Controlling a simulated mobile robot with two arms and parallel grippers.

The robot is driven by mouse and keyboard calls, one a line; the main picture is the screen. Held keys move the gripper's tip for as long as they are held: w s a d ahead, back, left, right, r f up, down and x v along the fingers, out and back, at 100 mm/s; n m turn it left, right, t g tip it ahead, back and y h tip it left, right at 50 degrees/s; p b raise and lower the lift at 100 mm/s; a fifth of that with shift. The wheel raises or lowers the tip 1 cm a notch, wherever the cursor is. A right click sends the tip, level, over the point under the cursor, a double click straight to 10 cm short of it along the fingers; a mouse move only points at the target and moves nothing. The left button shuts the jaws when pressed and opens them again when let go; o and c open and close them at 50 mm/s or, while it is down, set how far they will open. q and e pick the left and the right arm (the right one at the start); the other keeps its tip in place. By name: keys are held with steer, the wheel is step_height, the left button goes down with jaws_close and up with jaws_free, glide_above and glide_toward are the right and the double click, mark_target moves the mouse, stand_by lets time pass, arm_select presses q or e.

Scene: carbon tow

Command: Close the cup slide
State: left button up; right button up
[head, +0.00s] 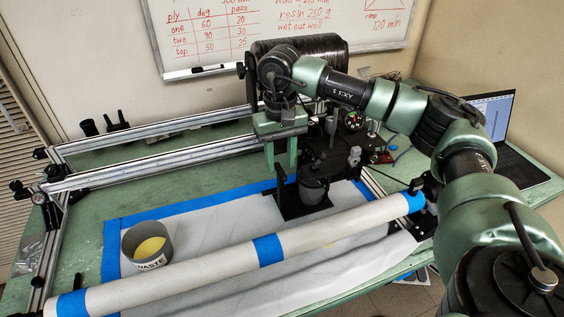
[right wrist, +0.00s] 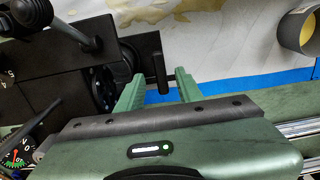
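The black cup slide (head: 290,208) sits at the middle of the bench, with a dark round cup (head: 313,188) on it. In the right wrist view, a short black post (right wrist: 160,74) stands up from the black slide assembly (right wrist: 146,45). My right gripper (head: 281,162) points down just behind and left of the cup. In the right wrist view its two green fingers (right wrist: 158,86) are apart, with the black post showing in the gap between them. I cannot tell whether they touch it. My left gripper is not in view.
A white tube with blue tape (head: 205,266) crosses the front. A waste tub (head: 131,252) stands on the white sheet at left. Metal rails (head: 160,161) run behind. A black spool (head: 325,44), a gauge (head: 353,120) and a laptop (head: 506,150) stand at the back and right.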

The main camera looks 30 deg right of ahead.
steer(key=shift+f, duration=0.9)
jaws_close()
steer(key=shift+r, duration=0.1)
stand_by(0.7)
